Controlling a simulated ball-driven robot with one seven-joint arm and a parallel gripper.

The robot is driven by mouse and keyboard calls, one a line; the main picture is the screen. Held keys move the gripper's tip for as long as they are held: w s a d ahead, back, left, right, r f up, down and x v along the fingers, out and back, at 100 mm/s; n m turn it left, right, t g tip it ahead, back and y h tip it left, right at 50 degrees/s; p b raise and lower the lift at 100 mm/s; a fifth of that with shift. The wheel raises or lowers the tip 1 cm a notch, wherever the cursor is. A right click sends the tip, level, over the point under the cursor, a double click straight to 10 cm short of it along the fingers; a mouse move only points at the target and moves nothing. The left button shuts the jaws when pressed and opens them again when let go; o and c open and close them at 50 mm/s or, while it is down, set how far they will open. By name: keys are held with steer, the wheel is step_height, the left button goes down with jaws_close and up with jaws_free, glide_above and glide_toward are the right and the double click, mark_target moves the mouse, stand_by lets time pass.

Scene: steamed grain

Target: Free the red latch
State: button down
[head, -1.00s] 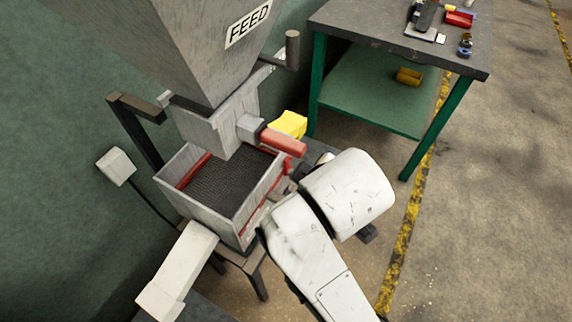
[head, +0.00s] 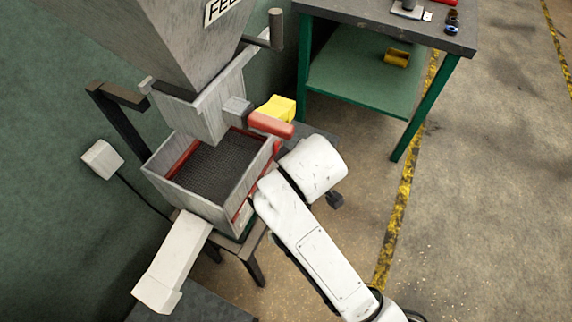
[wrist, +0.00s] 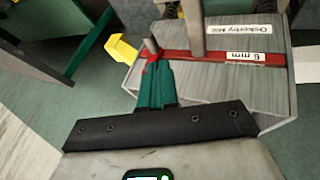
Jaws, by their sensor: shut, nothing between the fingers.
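The grey metal box (head: 207,214) under the hopper holds a red-framed mesh screen (head: 215,165). In the wrist view a red strip (wrist: 181,57) marked 6 mm runs along the box side. A small red piece, apparently the latch (wrist: 150,56), sits at the strip's left end by a grey upright peg (wrist: 151,45). My gripper (wrist: 156,68) is shut, its green fingers overlapping the lower part of this red piece; I cannot tell whether they touch. In the head view my white arm hides the fingers at the box's right side.
A pale chute (head: 172,262) slopes from the box front. A green-legged bench (head: 385,28) stands at the back right. Floor to the right is open.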

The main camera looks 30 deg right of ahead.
steer(key=x, duration=0.9)
steer(key=shift+w+f, duration=0.15)
steer(key=shift+f, duration=0.2)
steer(key=shift+d+f+t+h+b, duration=0.15)
steer(key=shift+f+t+h+b, duration=0.2)
steer(key=shift+b, duration=0.5)
steer(key=shift+w+d+f+n+t+h, duration=0.2)
steer(key=shift+w+d+n+t+h, duration=0.15)
steer(key=shift+t+h, duration=0.35)
steer(key=shift+w+d+f+p, duration=0.25)
steer(key=shift+d+f+p, duration=0.05)
steer(key=shift+d, duration=0.05)
stand_by(0.7)
